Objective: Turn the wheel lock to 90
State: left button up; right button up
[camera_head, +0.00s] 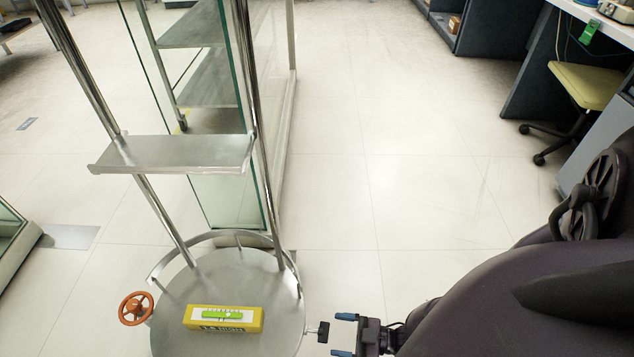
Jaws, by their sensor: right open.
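An orange spoked wheel (136,308) sits at the left edge of the round metal plate (180,335). A yellow box (240,325) with a green strip and scale marks lies on the plate; its text is too small to read. A small black T-shaped handle (323,331) sticks out from the plate's right side. My right gripper (344,335) is open, with blue fingertips facing the black handle. The handle appears just left of the fingertips, with a small gap, not between them. The orange wheel is well to the left of this gripper. My left gripper is not in view.
Chrome poles (244,70) and a metal shelf (175,152) rise above the plate. A glass-sided shelving unit (250,110) stands behind. A chair with a yellow-green seat (588,85) is at the far right by a desk. The tiled floor (400,170) in the middle is clear.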

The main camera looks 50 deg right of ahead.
aim_at(317, 330)
jog(key=shift+x, duration=3.1)
jog(key=shift+c, duration=0.3)
jog(key=c, duration=0.9)
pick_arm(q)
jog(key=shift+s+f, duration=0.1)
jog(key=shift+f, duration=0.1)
pick_arm(e)
jog(key=shift+o, duration=0.2)
jog(key=shift+s+f, duration=0.1)
jog(key=shift+s, duration=0.05)
jog(key=shift+m+b, duration=0.55)
jog(key=shift+m, duration=0.05)
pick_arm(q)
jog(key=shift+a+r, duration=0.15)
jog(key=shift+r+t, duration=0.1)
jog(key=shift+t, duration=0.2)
pick_arm(e)
jog(key=o, duration=0.9)
